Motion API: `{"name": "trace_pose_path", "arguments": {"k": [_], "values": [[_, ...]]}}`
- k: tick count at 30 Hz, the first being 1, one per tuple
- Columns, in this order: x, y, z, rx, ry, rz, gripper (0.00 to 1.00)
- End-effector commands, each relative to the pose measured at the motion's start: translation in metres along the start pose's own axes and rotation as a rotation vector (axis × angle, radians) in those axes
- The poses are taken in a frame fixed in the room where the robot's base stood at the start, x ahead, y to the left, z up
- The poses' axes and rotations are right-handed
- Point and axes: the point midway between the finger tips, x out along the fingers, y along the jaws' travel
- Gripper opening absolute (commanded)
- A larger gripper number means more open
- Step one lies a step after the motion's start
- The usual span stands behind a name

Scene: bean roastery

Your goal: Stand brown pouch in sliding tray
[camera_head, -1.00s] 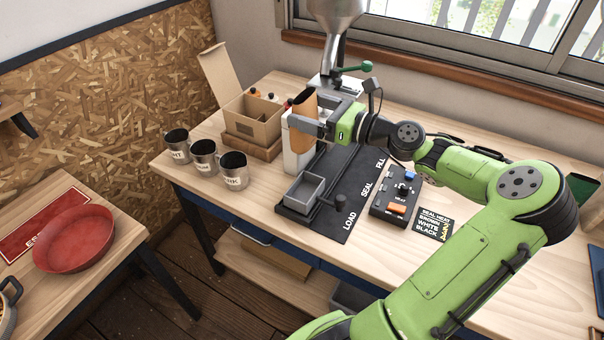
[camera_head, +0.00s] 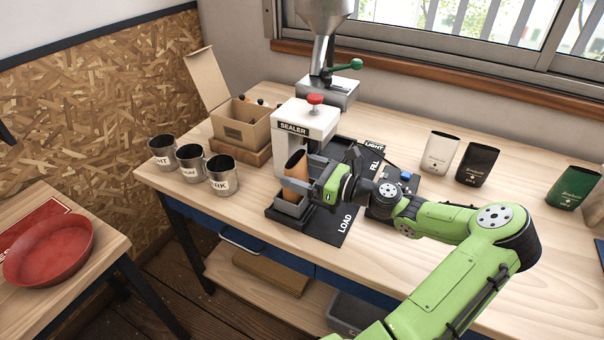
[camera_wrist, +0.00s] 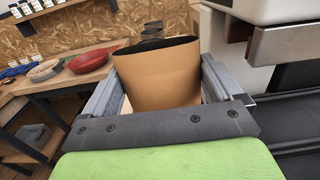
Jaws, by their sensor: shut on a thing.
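The brown pouch (camera_head: 296,166) is upright with its open mouth up, at the small grey sliding tray (camera_head: 292,208) at the LOAD end of the black track. Its lower part is hidden by my gripper and the tray wall, so I cannot tell whether it touches the tray floor. My gripper (camera_head: 303,184) is shut on the pouch from the right. In the wrist view the pouch (camera_wrist: 158,75) stands between the two grey fingers, its dark opening showing.
The white sealer (camera_head: 303,122) stands just behind the tray. Steel cups (camera_head: 192,163) and an open cardboard box (camera_head: 240,125) are to the left. White, black and green pouches (camera_head: 478,163) stand at the right. The control box (camera_head: 405,178) is partly behind my arm.

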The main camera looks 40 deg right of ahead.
Motion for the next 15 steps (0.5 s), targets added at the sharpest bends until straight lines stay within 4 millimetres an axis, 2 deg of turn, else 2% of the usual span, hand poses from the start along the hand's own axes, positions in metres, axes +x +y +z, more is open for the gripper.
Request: {"name": "trace_pose_path", "arguments": {"k": [3, 4, 5, 13, 15], "values": [[0.0, -0.0001, -0.0005, 0.001, 0.0, 0.0, 0.5], [0.0, -0.0001, -0.001, 0.0, 0.0, 0.0, 0.94], [0.0, -0.0001, -0.0008, 0.0, 0.0, 0.0, 0.98], [-0.0002, -0.0001, 0.0019, -0.002, 0.0, 0.0, 1.0], [-0.0094, -0.001, 0.0022, 0.001, 0.001, -0.003, 1.0]]}}
